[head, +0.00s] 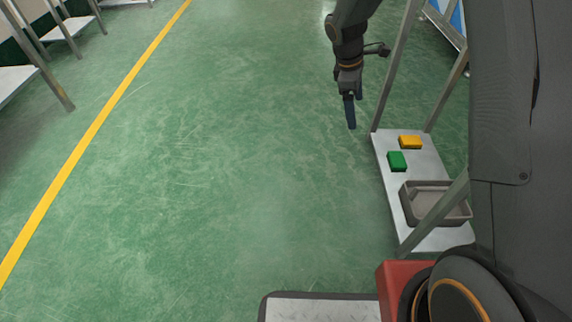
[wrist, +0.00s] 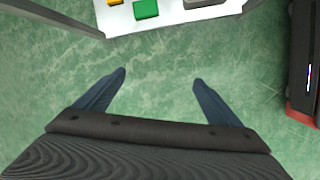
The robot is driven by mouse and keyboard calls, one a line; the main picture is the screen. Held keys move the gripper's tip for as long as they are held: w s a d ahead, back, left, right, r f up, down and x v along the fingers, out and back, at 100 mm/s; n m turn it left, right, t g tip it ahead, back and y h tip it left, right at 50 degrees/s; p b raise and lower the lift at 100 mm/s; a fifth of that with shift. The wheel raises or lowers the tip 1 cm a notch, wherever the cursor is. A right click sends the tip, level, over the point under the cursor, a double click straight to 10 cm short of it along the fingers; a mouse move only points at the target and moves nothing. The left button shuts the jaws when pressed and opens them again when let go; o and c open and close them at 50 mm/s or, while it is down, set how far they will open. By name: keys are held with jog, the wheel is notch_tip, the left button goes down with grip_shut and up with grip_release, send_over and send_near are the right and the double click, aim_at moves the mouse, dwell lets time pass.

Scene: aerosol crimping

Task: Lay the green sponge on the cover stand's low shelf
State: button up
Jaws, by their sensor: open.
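The green sponge (head: 397,161) lies on the white low shelf (head: 393,204) of a metal-legged stand at the right in the head view. It also shows at the top of the wrist view (wrist: 146,9), on the shelf (wrist: 115,18). My gripper (head: 353,112) hangs over the floor to the left of the shelf's far end, apart from the sponge. In the wrist view my gripper (wrist: 158,78) has its two blue fingers spread, with only green floor between them.
A yellow sponge-like block (head: 410,142) lies just beyond the green sponge. A grey tray (head: 437,202) sits at the shelf's near end. Stand legs (head: 398,62) rise at the shelf's corners. Green floor left of the shelf is clear, with a yellow line (head: 92,130).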

jog(key=s+a+r+m+y, duration=0.2)
jog(key=s+a+r+m, duration=0.2)
jog(key=s+a+r, duration=1.15)
jog(key=s+a+r+m+y, duration=0.1)
jog(key=s, duration=1.1)
jog(key=s+a+r+m+y, duration=0.1)
jog(key=s+a+r+m, duration=0.1)
jog(key=s, duration=1)
jog(key=shift+s+a+m+g+y, duration=0.2)
jog(key=shift+m+g+y, duration=0.1)
jog(key=shift+g+y, duration=0.1)
jog(key=shift+r, duration=0.3)
jog(key=shift+r+p, duration=0.45)
jog(key=shift+p, duration=0.15)
jog(key=shift+d+r+m+p, duration=0.1)
jog(key=shift+r+m+p, duration=0.2)
jog(key=shift+p, duration=0.05)
